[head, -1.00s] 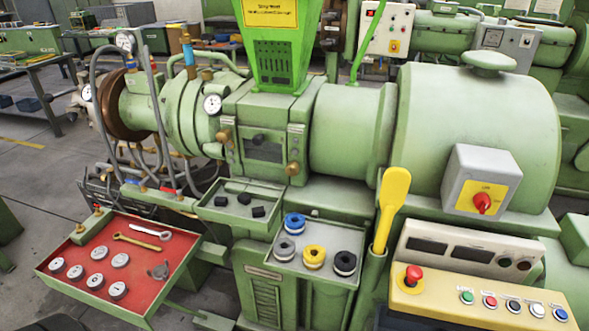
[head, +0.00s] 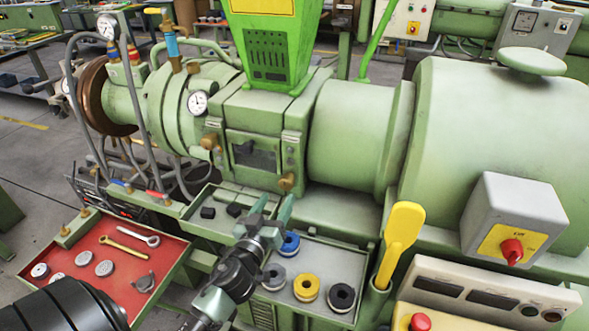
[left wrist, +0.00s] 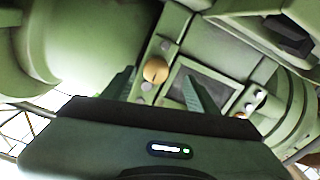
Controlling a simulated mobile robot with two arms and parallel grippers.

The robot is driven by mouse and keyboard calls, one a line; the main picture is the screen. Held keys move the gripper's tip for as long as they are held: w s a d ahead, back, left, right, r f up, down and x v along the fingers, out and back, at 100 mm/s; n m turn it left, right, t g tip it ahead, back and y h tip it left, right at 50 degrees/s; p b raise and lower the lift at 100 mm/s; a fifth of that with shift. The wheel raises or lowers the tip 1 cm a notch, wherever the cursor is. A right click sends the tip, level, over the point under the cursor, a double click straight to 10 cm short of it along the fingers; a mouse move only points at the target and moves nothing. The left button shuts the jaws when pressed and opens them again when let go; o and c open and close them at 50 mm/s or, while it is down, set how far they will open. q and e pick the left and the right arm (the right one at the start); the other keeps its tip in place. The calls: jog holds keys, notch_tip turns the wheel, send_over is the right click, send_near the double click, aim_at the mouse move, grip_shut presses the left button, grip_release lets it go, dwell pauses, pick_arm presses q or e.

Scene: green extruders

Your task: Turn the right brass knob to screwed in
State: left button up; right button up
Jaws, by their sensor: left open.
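The right brass knob (head: 287,182) sits at the lower right of the dark window on the green machine block. It also shows in the left wrist view (left wrist: 155,71), round and with a slot, ahead between the fingertips. My left gripper (head: 275,205) is open and empty. It is below and in front of the knob in the head view and apart from it, above the trays. The left brass knob (head: 209,141) is at the upper left of the window. My right gripper is not in view.
A grey tray (head: 322,258) with blue, yellow and black-and-white rings is below, partly behind my left arm. A yellow scoop (head: 402,235) stands to the right. The green hopper (head: 272,50) rises above the block.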

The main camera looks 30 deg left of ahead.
aim_at(284, 185)
pick_arm(q)
jog(key=shift+w+r, duration=0.25)
jog(key=shift+w, duration=0.1)
jog(key=shift+w+a+r+p, duration=0.1)
jog(key=shift+w+r+p, duration=0.3)
jog(key=shift+r+p, duration=0.15)
jog(key=shift+x, duration=1.25)
jog(key=shift+f+p+x, duration=0.15)
jog(key=shift+p+x, duration=0.05)
jog(key=shift+x, duration=0.4)
jog(key=shift+f+p+x, duration=0.15)
jog(key=shift+p+x, duration=0.05)
jog(key=shift+x, duration=0.45)
jog(key=shift+w, duration=0.2)
grip_shut()
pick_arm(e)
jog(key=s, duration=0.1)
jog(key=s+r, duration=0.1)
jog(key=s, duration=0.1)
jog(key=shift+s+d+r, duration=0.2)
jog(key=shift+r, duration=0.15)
